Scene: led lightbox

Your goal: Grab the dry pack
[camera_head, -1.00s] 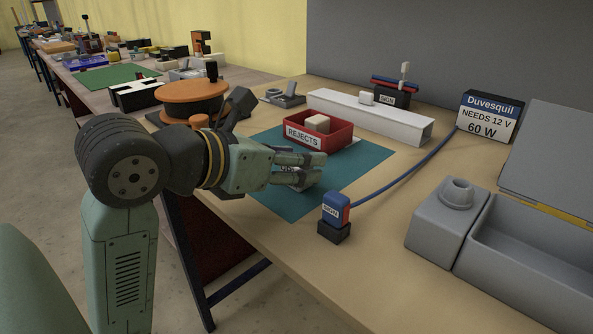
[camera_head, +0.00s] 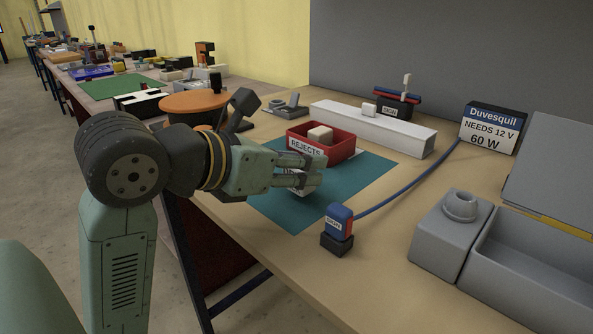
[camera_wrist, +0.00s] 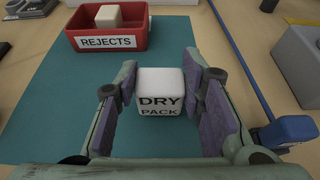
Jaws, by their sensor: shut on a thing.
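The dry pack (camera_wrist: 160,92) is a small white block with rounded edges and the words DRY PACK on its near face. In the wrist view it sits between the two purple-padded fingers of my gripper (camera_wrist: 163,95). My gripper (camera_head: 312,173) is shut on it, over the teal mat (camera_head: 355,186). In the head view the fingers hide most of the dry pack (camera_head: 299,189); its lower part shows beneath them. It looks a little above the mat, but the gap is hard to judge.
A red REJECTS tray (camera_head: 342,148) holding a pale block (camera_head: 320,133) stands just behind my gripper. A blue SIGN plug (camera_head: 338,221) with a cable is at the front right. Grey boxes (camera_head: 447,243) stand further right. A white bar (camera_head: 372,126) lies behind.

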